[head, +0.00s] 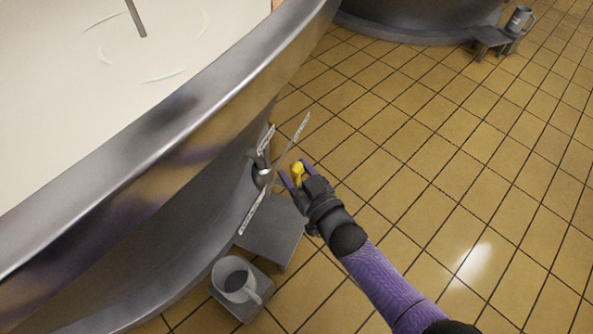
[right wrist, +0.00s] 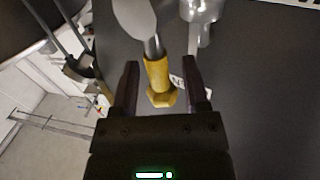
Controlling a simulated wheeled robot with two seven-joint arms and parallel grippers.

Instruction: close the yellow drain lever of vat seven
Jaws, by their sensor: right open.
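The vat (head: 160,165) fills the left of the head view, with a wide metal rim and pale contents. Metal valve parts (head: 262,178) with thin arms stick out from its side. The drain lever's yellow grip (head: 297,168) shows at my right gripper (head: 293,177). In the right wrist view the yellow grip (right wrist: 158,80), with a broader end, sits on a silver shaft (right wrist: 137,25). The grip lies between the two open fingers of my right gripper (right wrist: 160,82), with a visible gap on each side. No vat number is readable. My left gripper is not in view.
A grey mug (head: 233,281) stands on a low grey stand (head: 247,313) beneath the valve, beside a grey step-like block (head: 272,232). Another vat (head: 420,18) and a small stool (head: 490,37) with a mug (head: 518,18) stand at the back. The tiled floor (head: 460,150) at right is clear.

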